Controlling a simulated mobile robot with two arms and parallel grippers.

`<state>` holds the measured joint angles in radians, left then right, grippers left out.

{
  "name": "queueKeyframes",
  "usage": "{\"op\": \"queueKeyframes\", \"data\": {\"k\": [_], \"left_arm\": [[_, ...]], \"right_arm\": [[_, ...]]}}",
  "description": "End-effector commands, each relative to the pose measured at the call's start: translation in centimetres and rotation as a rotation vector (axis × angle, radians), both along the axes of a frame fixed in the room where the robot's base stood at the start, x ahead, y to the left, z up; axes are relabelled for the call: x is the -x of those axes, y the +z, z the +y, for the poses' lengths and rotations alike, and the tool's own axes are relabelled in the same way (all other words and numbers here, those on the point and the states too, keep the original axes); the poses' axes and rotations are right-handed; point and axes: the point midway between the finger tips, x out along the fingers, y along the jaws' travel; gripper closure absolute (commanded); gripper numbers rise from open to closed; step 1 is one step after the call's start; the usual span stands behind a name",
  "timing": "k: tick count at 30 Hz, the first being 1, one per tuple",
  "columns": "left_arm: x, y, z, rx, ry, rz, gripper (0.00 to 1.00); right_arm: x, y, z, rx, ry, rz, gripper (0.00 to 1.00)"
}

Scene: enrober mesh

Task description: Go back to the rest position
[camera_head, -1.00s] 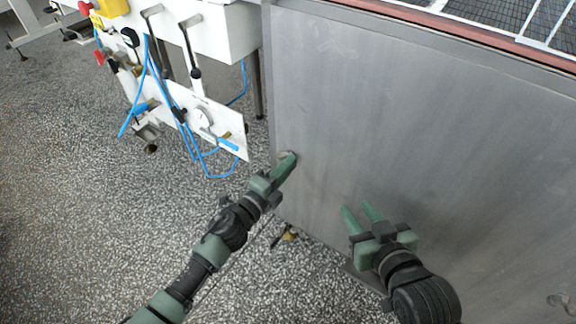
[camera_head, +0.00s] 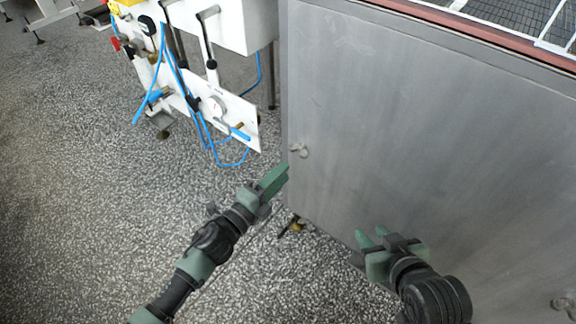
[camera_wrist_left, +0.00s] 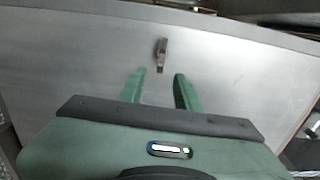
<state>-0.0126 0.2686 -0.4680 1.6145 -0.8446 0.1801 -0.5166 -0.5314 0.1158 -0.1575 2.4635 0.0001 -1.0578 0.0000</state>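My left gripper (camera_head: 274,180) is near the left edge of the grey metal panel (camera_head: 420,130), just below a small metal latch (camera_head: 298,150). In the left wrist view its two green fingers (camera_wrist_left: 157,88) are apart with nothing between them, and the latch (camera_wrist_left: 161,54) stands beyond the fingertips, clear of them. My right gripper (camera_head: 370,238) is in front of the panel's lower part. Its two green fingers are apart and hold nothing.
A second latch (camera_head: 563,304) is at the panel's lower right. A wire mesh (camera_head: 510,20) lies above the panel. The speckled floor (camera_head: 80,170) at left is clear.

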Motion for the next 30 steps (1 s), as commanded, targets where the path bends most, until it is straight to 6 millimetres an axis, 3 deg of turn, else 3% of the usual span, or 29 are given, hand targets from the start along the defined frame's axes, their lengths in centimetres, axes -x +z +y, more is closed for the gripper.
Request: {"op": "queueKeyframes", "data": {"k": [19,22,24,27,30], "left_arm": [[0.2,0.4,0.6,0.036,0.031,0.022,0.67],[0.3,1.6,2.6,0.164,0.145,0.107,0.67],[0.8,2.5,5.0,0.315,0.272,0.216,0.67],[2.6,2.7,8.7,0.554,0.457,0.407,0.67],[4.9,2.3,11.0,0.73,0.584,0.568,0.67]], "right_arm": [[0.2,-0.2,0.0,0.002,0.0,0.01,0.67],[0.2,-0.2,0.0,0.002,0.0,0.01,0.67],[0.2,-0.2,0.0,0.002,0.0,0.01,0.67],[0.2,-0.2,0.0,0.002,0.0,0.01,0.67],[0.2,-0.2,0.0,0.002,0.0,0.01,0.67]]}}
